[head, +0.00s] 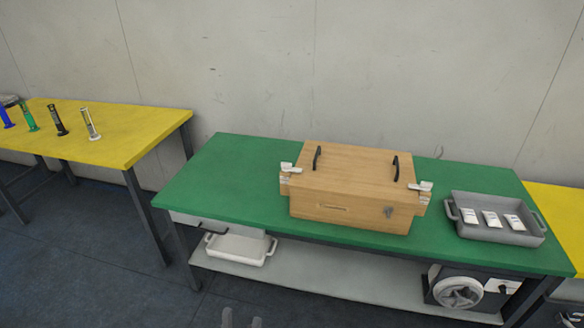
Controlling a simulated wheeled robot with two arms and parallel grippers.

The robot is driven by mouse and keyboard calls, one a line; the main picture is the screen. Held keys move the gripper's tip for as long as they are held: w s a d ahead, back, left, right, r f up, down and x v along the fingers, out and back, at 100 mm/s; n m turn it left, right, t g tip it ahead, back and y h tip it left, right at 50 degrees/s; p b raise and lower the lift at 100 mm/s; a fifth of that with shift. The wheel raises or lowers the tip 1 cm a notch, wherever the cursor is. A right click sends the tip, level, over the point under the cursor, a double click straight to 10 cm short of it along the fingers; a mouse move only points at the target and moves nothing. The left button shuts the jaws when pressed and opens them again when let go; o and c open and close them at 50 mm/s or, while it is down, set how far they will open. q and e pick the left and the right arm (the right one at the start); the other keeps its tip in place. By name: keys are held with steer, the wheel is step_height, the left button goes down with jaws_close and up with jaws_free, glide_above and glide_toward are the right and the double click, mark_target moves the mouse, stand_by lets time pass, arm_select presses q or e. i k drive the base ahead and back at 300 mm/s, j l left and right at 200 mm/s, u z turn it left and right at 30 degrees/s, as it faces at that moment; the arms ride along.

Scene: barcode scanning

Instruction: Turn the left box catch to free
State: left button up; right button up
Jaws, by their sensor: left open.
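A closed wooden box (345,212) stands on the green table (225,170), with two black handles on its lid. The left box catch (289,168) is a white piece at the lid's left end. A similar right catch (421,187) sits at the right end. Whether either is latched is too small to tell. My left gripper (241,319) shows only its grey fingertips at the bottom edge. It is open and empty, low in front of the table and well apart from the box. My right gripper is out of view.
A grey tray (461,226) with white packets (491,219) stands right of the box. A white tray (233,255) lies on the lower shelf. The green table's left end is clear.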

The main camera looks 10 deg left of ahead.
mark_target(286, 167)
steer(key=i+j+z, duration=0.15)
steer(key=j, duration=0.15)
steer(key=i+j+z, duration=0.3)
steer(key=j, duration=0.35)
steer(key=i+j+z, duration=0.1)
steer(key=j, duration=0.2)
steer(key=i+j+z, duration=0.15)
steer(key=j, duration=0.25)
